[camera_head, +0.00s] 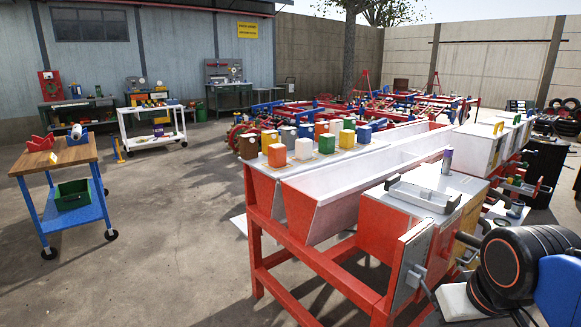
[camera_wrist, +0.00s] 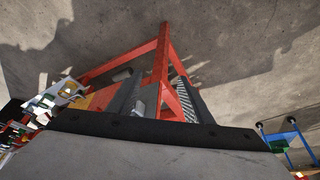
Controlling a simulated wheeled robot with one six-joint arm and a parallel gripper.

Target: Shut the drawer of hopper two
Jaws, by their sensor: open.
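The red-framed planter (camera_head: 330,285) carries a row of hoppers, and none shows a readable number. The wrist view looks down past a grey, dark-edged surface to the red frame (camera_wrist: 165,60).
Several coloured blocks (camera_head: 327,143) stand on the hopper tops. A grey tray-like piece (camera_head: 423,195) and a small can (camera_head: 447,160) are on the near hopper. A blue cart (camera_head: 75,215) stands at the left. Bare concrete (camera_head: 170,240) lies between the cart and planter.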

